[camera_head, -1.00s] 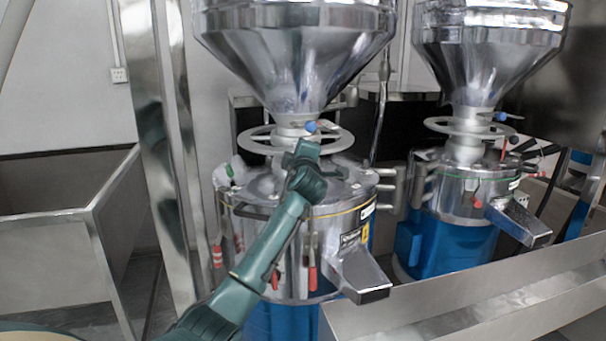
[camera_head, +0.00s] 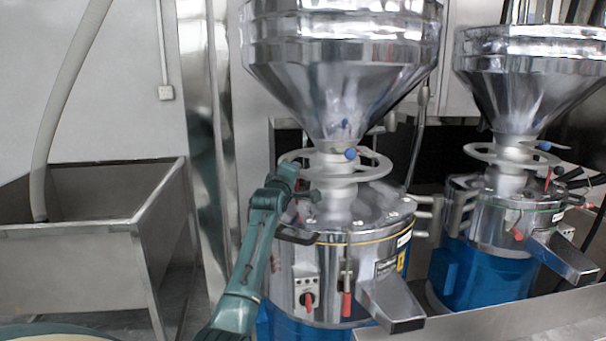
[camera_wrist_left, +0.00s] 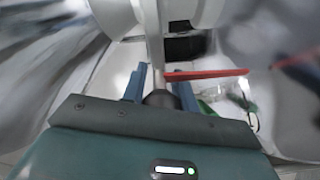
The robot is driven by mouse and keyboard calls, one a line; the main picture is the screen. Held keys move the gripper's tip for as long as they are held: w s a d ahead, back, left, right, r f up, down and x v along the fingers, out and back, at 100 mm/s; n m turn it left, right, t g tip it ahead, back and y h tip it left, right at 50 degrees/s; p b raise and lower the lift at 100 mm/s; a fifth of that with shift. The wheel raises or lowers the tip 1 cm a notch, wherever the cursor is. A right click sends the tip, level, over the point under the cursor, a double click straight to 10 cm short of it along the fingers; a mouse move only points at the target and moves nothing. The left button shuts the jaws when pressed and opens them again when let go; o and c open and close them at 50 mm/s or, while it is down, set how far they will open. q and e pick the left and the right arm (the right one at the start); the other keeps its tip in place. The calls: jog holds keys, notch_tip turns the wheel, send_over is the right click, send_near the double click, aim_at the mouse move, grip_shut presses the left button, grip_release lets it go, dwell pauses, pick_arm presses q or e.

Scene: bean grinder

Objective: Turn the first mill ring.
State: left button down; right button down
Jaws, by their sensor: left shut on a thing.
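The first mill's pale grey ring (camera_head: 386,163) sits level around the neck below the large steel hopper (camera_head: 340,75). A blue knob (camera_head: 350,154) shows at the neck just above the ring. My left gripper (camera_head: 288,170) is at the ring's left rim, and its jaws are shut on the ring. In the left wrist view a pale bar, seemingly the ring's rim (camera_wrist_left: 152,40), runs down between the two blue-green fingers (camera_wrist_left: 160,88). The exact contact is partly hidden by the gripper body. My right gripper is not in view.
The first mill's steel body (camera_head: 335,265) has red-handled parts (camera_head: 346,304) and a spout (camera_head: 390,305) in front. A second mill with a similar ring (camera_head: 480,150) stands to the right. A steel basin (camera_head: 100,235) stands at the left.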

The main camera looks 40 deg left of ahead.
pick_arm(q)
jog(key=shift+w+a+r, duration=0.1)
jog(key=shift+a, duration=0.55)
jog(key=shift+d, duration=0.1)
dwell(0.9)
jog(key=c, duration=1.5)
grip_release()
jog(key=shift+c, duration=0.2)
jog(key=o, duration=0.4)
jog(key=shift+w, duration=0.15)
jog(key=shift+o, duration=0.2)
